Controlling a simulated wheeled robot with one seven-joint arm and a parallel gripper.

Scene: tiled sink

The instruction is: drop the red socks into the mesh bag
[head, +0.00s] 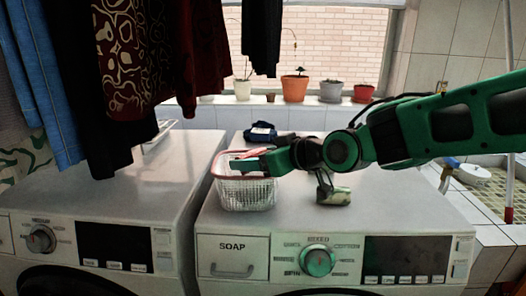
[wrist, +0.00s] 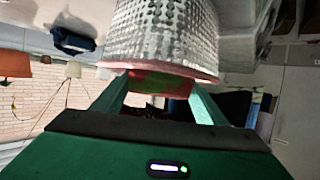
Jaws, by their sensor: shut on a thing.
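The mesh bag (head: 246,194) is a white, basket-like container with a red rim, standing upright on the right washing machine. It fills the top of the wrist view (wrist: 160,32). My gripper (head: 240,164) reaches in from the right, with its fingers over the bag's mouth at rim height. It is shut on a red thing with a green patch (wrist: 162,82), apparently the red socks. A bit of red (head: 258,152) shows behind the gripper in the head view. Most of the socks and the inside of the bag are hidden.
A dark blue bundle (head: 260,132) lies behind the bag. A grey-green bundle (head: 334,195) lies to its right, below my arm. Dark clothes (head: 110,90) hang at left. Potted plants (head: 294,88) line the windowsill. The left washer top (head: 120,180) is mostly clear.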

